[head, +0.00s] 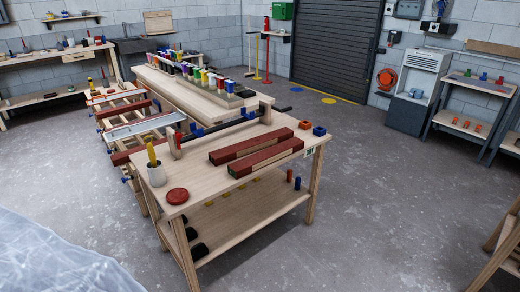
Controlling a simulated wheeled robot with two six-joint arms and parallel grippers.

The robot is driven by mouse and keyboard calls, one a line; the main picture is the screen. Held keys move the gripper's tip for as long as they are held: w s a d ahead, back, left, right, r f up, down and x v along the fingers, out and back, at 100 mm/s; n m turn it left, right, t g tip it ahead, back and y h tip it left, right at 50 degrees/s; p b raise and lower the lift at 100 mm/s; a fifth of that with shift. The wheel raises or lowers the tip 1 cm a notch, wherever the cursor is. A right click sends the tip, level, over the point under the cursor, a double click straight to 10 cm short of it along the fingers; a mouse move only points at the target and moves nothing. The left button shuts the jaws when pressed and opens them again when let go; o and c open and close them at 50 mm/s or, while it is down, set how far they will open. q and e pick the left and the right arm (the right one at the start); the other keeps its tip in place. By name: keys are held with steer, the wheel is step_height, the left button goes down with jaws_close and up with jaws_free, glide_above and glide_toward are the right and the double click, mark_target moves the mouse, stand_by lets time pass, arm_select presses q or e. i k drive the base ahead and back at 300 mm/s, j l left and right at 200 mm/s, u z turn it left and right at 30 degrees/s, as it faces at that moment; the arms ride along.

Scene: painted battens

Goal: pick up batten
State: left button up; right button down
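Two battens with dark red paint and some bare wood showing lie side by side on the near wooden workbench (215,180). The farther batten (250,145) and the nearer batten (265,157) are roughly parallel, with a narrow gap between them. More red battens lie on the slatted rack behind, including one (123,108) toward its far end. Neither of my grippers shows in the head view, and nothing is touching the battens on the bench.
A cup with a yellow-handled tool (156,174) and a red round lid (177,196) stand at the bench's left. A long clamp (225,125) runs along its back. Open concrete floor (370,200) lies right.

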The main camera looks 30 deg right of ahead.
mark_target(238, 170)
steer(key=l+u, duration=0.2)
steer(key=l, duration=0.3)
steer(key=l+u, duration=0.2)
steer(key=l, duration=0.3)
steer(key=k+l+u, duration=0.2)
steer(key=l, duration=0.3)
steer(key=l+u, duration=0.2)
steer(key=l, duration=0.35)
steer(key=k+l+u, duration=0.2)
steer(key=l, duration=0.25)
steer(key=l+u, duration=0.3)
steer(key=l, duration=0.3)
steer(key=l+u, duration=0.3)
steer(key=l, duration=0.35)
steer(key=i+l+z, duration=0.1)
steer(key=l+z, duration=0.15)
steer(key=z, duration=0.25)
steer(key=i+l+z, duration=0.15)
steer(key=z, duration=0.35)
